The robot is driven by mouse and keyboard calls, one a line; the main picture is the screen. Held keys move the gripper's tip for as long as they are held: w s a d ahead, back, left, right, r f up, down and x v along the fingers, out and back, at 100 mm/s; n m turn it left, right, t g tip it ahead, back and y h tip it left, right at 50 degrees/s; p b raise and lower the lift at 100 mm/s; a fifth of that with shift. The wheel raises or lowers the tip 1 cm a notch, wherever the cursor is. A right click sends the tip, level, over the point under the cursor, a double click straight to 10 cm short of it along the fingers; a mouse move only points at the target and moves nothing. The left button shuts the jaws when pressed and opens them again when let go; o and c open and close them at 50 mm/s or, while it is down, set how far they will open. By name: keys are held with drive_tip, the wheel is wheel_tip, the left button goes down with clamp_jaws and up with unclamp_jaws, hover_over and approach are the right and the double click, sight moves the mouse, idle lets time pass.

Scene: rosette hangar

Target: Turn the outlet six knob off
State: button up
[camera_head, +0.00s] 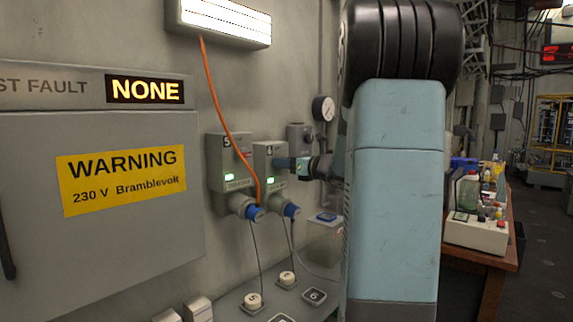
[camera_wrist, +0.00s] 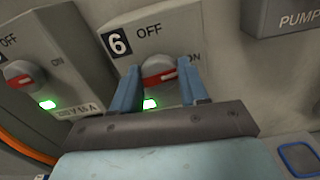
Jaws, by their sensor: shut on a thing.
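The outlet six box (camera_wrist: 118,45) is a grey wall unit with a black "6" plate, an OFF mark at top and an ON mark at right. Its round knob (camera_wrist: 158,66) has a red and white bar lying nearly level, along the ON side. My gripper (camera_wrist: 160,68) has one blue finger on each side of the knob and is shut on it. The green lamp (camera_wrist: 150,103) below the knob is lit. In the head view, my gripper (camera_head: 298,165) reaches the front of the outlet six box (camera_head: 264,153) from the right, and the knob is hidden there.
The outlet five box (camera_head: 222,150) stands close on the left, its lamp green, with an orange cable (camera_head: 222,105) hanging to its blue plug (camera_head: 253,212). A PUMP box (camera_wrist: 290,15) is at right. A warning cabinet (camera_head: 105,240) fills the left wall. A cluttered bench (camera_head: 485,252) stands at right.

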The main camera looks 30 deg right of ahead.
drive_tip(key=shift+f+n, duration=0.2)
drive_tip(key=shift+n, duration=8)
drive_tip(key=shift+a+f+n, duration=0.1)
drive_tip(key=shift+n, duration=0.2)
drive_tip(key=o, duration=0.7)
drive_tip(key=shift+s, duration=0.1)
drive_tip(key=o, duration=0.4)
drive_tip(key=shift+c, duration=0.2)
drive_tip(key=shift+r, duration=0.2)
drive_tip(key=v, duration=1.3)
drive_tip(key=shift+s, duration=0.3)
